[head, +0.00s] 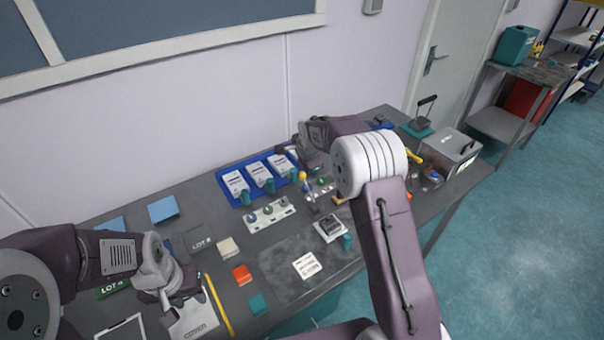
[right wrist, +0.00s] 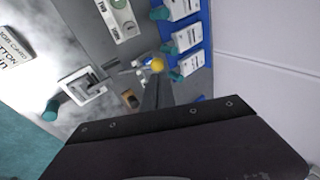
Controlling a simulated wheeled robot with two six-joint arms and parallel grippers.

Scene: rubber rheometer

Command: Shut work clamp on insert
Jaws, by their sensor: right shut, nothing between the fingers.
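A clamp-like fixture with a yellow ball knob (head: 302,175) stands on the bench in front of the blue tray. The knob also shows in the right wrist view (right wrist: 157,65), near metal parts and a small orange-brown block (right wrist: 129,98). My right gripper (right wrist: 155,86) is shut and empty, with its fingertips just short of the knob in that picture. I cannot tell whether they touch it. In the head view my right arm partly hides this area. I cannot make out the insert for sure. My left gripper (head: 172,306) hangs over the near left of the bench; its fingers are unclear.
A blue tray (head: 228,176) with several white boxes lies behind. A white strip with round knobs (head: 269,215) and a white-based fixture (head: 330,230) stand in front. A grey box machine (head: 452,146) is at the right. Coloured blocks and cards lie at the left.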

